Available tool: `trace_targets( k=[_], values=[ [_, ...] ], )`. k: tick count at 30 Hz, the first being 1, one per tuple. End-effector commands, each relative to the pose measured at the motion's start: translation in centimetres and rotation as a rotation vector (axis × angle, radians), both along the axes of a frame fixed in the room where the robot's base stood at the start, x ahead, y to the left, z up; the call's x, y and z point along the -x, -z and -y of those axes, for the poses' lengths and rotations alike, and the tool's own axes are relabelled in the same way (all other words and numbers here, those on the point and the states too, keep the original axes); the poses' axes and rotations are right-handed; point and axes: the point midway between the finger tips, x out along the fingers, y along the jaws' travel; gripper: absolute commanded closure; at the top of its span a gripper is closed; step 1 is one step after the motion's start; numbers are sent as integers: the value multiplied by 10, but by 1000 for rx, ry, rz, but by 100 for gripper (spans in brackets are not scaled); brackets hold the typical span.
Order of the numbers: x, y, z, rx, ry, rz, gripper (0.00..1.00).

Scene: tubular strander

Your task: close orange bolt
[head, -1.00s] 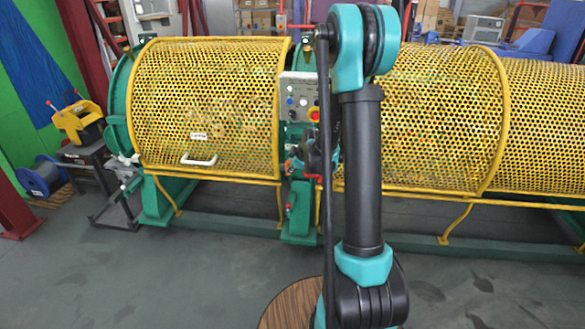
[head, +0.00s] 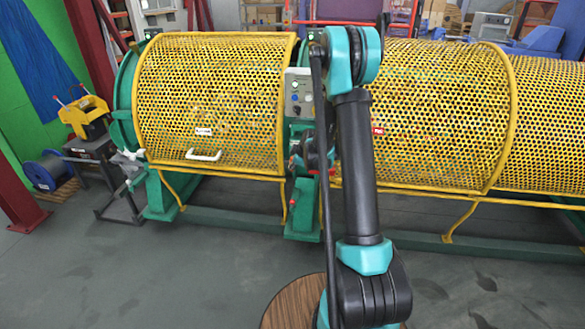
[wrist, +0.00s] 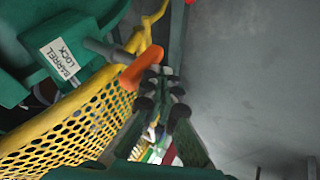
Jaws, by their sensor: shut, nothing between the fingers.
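The orange bolt (wrist: 134,72) shows in the wrist view as an orange handle on a grey rod. The rod runs from a green bracket with a white "BARREL LOCK" label (wrist: 60,59). My gripper (wrist: 161,73) is shut and empty, its tips just right of the orange handle. I cannot tell whether they touch it. In the head view my arm covers much of the area by the green post, and the bolt cannot be made out there.
Yellow mesh guards (head: 210,105) stand left and right of the green post (head: 302,208). A grey control panel (head: 298,93) sits above the post. A yellow rail (wrist: 150,32) passes near the bolt. Open grey floor (head: 120,285) lies in front.

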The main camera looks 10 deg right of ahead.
Motion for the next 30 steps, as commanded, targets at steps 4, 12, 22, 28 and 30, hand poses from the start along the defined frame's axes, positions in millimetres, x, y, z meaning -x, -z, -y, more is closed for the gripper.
trace_targets(
  k=[4, 12, 22, 28, 30],
  values=[
    [0, 0, 0, 0, 0, 0, 100],
    [-25, 0, 8, -1, 2, 0, 100],
    [-56, 0, 18, 0, 0, 2, 100],
    [-56, 0, 18, 0, 0, 2, 100],
    [-55, 0, 16, 0, 0, 2, 100]
  ],
)
